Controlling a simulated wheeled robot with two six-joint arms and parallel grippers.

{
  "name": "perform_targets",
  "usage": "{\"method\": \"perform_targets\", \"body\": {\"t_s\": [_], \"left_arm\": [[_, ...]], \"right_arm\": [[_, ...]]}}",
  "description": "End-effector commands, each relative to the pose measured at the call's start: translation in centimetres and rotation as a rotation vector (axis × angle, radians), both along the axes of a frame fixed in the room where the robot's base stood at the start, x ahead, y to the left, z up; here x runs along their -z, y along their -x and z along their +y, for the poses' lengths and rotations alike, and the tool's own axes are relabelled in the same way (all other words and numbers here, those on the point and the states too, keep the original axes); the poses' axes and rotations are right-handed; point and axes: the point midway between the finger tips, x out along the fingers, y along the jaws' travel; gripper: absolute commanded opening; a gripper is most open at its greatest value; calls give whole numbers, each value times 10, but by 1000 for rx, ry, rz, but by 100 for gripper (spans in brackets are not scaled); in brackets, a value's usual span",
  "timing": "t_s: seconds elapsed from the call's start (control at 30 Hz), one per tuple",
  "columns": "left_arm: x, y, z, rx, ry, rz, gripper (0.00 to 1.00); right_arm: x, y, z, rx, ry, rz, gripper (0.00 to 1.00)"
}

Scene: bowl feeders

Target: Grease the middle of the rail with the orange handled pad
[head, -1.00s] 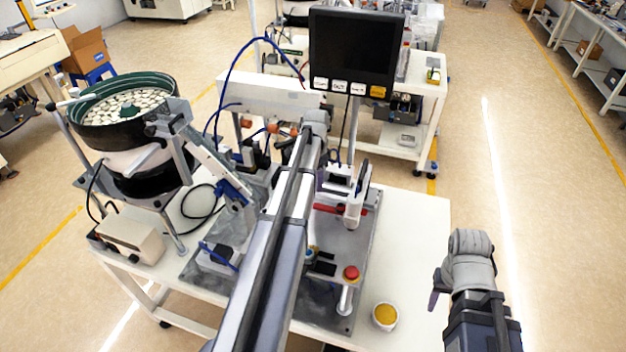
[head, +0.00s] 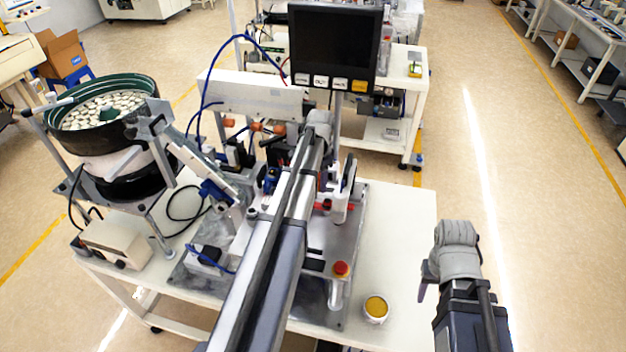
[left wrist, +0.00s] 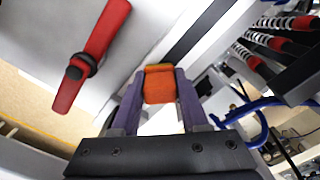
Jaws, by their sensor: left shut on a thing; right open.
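In the left wrist view my left gripper (left wrist: 156,78), with purple fingers, is shut on the orange handle (left wrist: 159,89) of the pad. A yellowish edge shows at the handle's far end; the pad's working face is hidden. A pale strip with a dark line, perhaps the rail (left wrist: 196,31), runs diagonally beyond it. I cannot tell whether the pad touches it. In the head view my left arm reaches over the machine and hides its gripper and the pad. The grease tub (head: 375,308) stands on the bench's front right. My right gripper (head: 426,277) is open beyond the bench's right edge, partly hidden.
A red lever (left wrist: 92,52) lies left of my left gripper. Dark cylinders with red bands (left wrist: 265,42) and a blue hose (left wrist: 262,112) are to its right. The bowl feeder (head: 105,120) stands left, a monitor (head: 335,45) behind.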

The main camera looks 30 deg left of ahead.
Motion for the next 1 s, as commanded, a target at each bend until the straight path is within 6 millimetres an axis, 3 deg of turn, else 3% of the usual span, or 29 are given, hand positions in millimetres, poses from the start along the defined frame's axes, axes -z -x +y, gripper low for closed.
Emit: {"method": "perform_targets", "body": {"t_s": [0.37,0.73,1.0], "left_arm": [[1,-2,-9,1,0,0,0],[3,-9,-37,1,1,0,0],[3,-10,-41,4,5,-1,0]], "right_arm": [[1,0,0,0,0,0,50],[2,0,0,0,0,0,50],[3,0,0,0,0,0,50]]}}
